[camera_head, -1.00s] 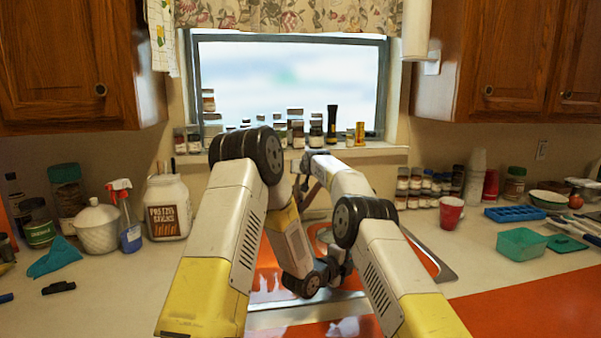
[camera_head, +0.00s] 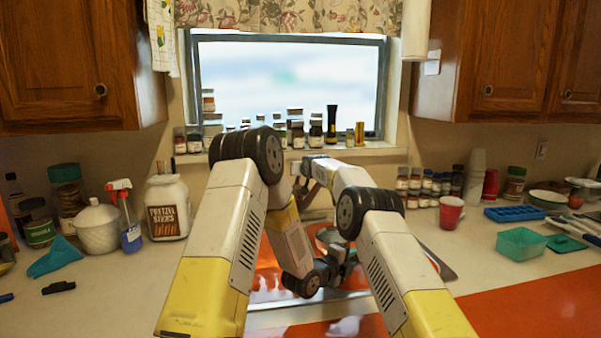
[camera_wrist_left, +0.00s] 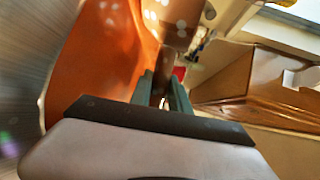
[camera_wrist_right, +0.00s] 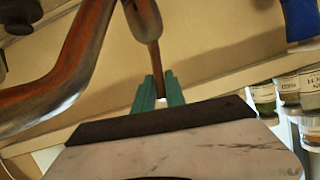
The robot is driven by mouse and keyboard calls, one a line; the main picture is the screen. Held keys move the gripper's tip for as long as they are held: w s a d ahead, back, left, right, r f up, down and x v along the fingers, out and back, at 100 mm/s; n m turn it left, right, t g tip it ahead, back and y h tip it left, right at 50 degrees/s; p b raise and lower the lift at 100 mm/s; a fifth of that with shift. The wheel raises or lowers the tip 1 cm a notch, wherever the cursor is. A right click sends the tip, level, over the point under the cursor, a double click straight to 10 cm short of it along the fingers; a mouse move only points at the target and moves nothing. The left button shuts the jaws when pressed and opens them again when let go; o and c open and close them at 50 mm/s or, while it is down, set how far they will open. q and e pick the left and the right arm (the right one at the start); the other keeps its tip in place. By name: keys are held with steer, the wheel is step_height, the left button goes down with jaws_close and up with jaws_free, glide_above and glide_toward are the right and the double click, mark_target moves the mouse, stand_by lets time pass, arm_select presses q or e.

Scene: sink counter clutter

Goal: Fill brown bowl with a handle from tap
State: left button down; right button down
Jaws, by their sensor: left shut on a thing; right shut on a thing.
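In the left wrist view, my left gripper (camera_wrist_left: 166,98) is shut on the handle (camera_wrist_left: 166,70) of the brown bowl (camera_wrist_left: 178,18), whose body is cut off by the top edge. In the head view my left forearm hangs over the sink, and arm links hide much of the bowl. In the right wrist view, my right gripper (camera_wrist_right: 158,92) is shut on a thin brown tap lever (camera_wrist_right: 150,38). The curved copper-brown tap spout (camera_wrist_right: 72,78) is to its left. I cannot tell whether water runs.
The orange sink (camera_head: 266,282) lies under my arms. A red cup (camera_head: 451,213) and a teal tub (camera_head: 521,244) stand right of it. A pretzel jar (camera_head: 167,208) and spray bottle (camera_head: 128,222) stand on the left. Spice jars (camera_head: 316,130) line the sill.

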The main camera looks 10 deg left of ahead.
steer(key=shift+s+d+f+t+y, duration=0.1)
steer(key=shift+s+f+t+y, duration=0.15)
steer(key=shift+t+y, duration=0.05)
steer(key=c, duration=1.4)
jaws_free()
steer(key=shift+s, duration=0.1)
steer(key=v, duration=1.2)
